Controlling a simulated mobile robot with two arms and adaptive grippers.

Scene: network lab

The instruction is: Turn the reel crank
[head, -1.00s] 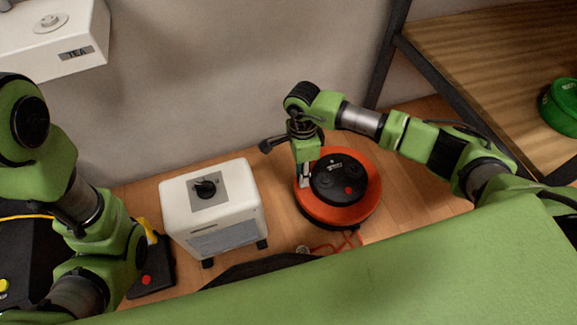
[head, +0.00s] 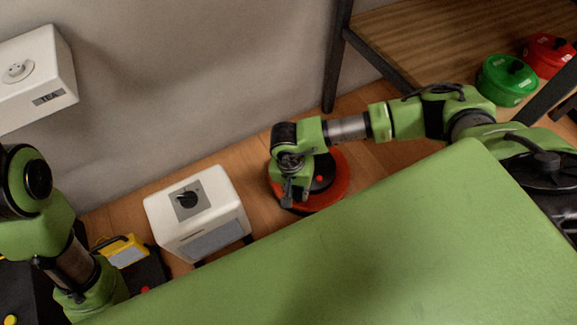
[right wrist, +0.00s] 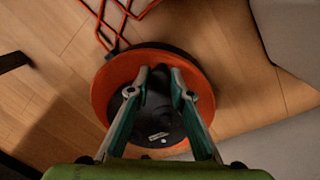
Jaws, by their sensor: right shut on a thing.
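The cable reel is an orange-red disc with a black hub and lies flat on the wooden floor, right of centre in the head view (head: 336,188). It fills the middle of the right wrist view (right wrist: 108,82). My right gripper (head: 288,199) points down over the left part of the reel and hides some of it. In the right wrist view my right gripper (right wrist: 160,76) is shut on the black crank knob (right wrist: 160,82) on the hub. My left arm shows at the left of the head view, but its gripper is out of sight.
A white box with a black dial (head: 200,215) stands left of the reel. A wooden shelf (head: 430,45) holds green (head: 506,82) and red (head: 549,55) reels. Orange cable (right wrist: 115,18) runs from the reel.

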